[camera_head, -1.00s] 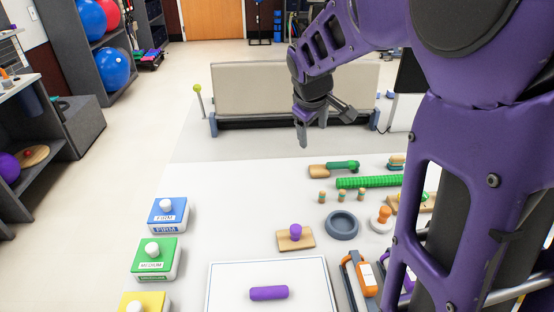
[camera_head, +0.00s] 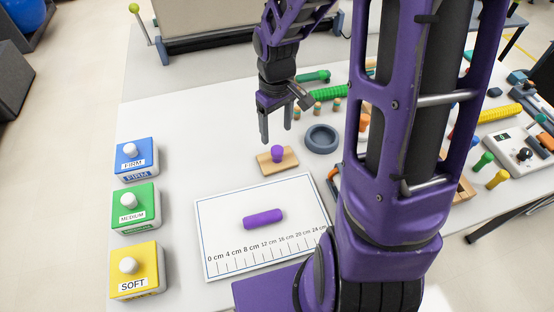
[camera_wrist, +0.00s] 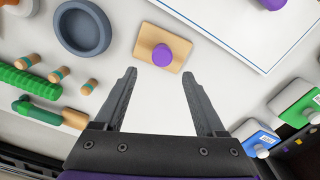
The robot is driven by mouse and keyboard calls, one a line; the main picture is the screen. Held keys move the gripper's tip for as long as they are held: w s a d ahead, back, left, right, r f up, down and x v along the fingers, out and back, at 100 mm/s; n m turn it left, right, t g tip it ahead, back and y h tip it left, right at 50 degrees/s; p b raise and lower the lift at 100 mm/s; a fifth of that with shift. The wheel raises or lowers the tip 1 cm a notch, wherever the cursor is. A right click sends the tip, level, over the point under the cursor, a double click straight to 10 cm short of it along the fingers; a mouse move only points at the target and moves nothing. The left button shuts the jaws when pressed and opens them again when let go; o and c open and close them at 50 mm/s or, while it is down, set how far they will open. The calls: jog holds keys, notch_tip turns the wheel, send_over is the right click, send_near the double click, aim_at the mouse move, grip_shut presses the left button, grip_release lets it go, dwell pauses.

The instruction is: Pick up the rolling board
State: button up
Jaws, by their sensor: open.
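A flat white board (camera_head: 296,205) with a printed centimetre scale, which I take as the rolling board, lies on the white table. A purple roll (camera_head: 263,218) lies on it. In the wrist view the board (camera_wrist: 245,35) shows in part at the upper right, cut off by the frame. My gripper (camera_head: 276,134) is open and empty, pointing down above the table, behind the board. Near its fingertips is a small wooden block (camera_head: 288,163) with a purple knob (camera_head: 277,153). In the wrist view this block (camera_wrist: 145,45) lies just beyond my open fingers (camera_wrist: 159,75).
Blue, green and yellow boxes (camera_head: 135,208) with white knobs stand left of the board. A grey-blue bowl (camera_head: 322,139), small pegs (camera_head: 318,108) and a green ribbed rod (camera_head: 328,92) lie behind it. My arm hides part of the table to the right.

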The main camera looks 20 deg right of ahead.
aim_at(277, 149)
notch_tip(277, 149, down, 3)
jog(key=shift+f, duration=0.1)
jog(key=f, duration=0.1)
jog(key=f+b, duration=0.1)
jog(key=f, duration=0.2)
jog(key=shift+s+f+b, duration=0.1)
jog(key=shift+s+b, duration=0.25)
jog(key=shift+b, duration=0.05)
jog(key=shift+f, duration=0.55)
grip_shut()
